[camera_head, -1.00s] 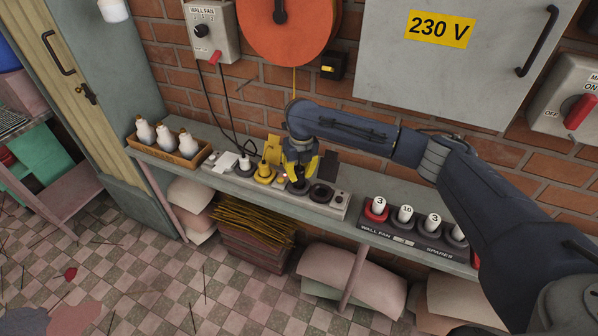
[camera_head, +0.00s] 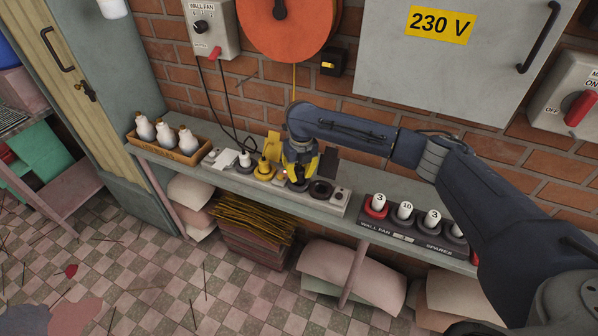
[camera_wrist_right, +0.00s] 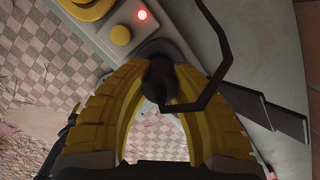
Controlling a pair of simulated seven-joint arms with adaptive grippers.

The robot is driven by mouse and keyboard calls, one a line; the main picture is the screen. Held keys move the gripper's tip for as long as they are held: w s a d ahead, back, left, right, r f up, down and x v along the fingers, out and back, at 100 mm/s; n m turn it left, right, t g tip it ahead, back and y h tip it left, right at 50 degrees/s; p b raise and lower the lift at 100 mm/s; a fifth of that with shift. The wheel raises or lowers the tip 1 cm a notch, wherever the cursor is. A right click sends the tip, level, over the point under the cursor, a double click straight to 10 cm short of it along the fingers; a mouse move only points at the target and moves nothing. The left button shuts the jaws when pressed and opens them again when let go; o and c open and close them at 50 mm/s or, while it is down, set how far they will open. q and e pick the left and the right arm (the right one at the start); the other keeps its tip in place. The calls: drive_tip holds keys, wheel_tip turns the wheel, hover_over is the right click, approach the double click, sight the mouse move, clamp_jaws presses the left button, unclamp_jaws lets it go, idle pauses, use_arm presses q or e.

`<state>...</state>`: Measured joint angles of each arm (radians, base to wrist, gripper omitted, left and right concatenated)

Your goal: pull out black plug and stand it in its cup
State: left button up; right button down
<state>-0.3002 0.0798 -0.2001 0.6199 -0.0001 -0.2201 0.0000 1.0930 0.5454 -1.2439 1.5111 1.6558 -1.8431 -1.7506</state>
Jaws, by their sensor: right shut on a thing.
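My right gripper (camera_head: 299,177) points down over the grey strip (camera_head: 334,206) on the bench. In the right wrist view its yellow fingers (camera_wrist_right: 162,92) are shut on the black plug (camera_wrist_right: 163,80), a dark knob with a bent black rod beside it. The plug's lower end is over a dark round socket in the strip; I cannot tell whether it is still seated. A black ring-shaped cup (camera_head: 320,190) stands just right of the gripper. A yellow plug (camera_head: 265,170) and a white plug (camera_head: 245,160) stand to the left. My left gripper is not in view.
A wooden tray of white bottles (camera_head: 180,153) stands at the bench's left end. A labelled rack of numbered cartridges (camera_head: 404,211) is to the right. The brick wall, grey cabinet (camera_head: 450,70) and orange disc (camera_head: 290,25) are close behind.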

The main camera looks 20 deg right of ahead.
drive_tip(key=shift+f, duration=0.35)
drive_tip(key=c, duration=1.1)
unclamp_jaws()
drive_tip(key=shift+c, duration=0.2)
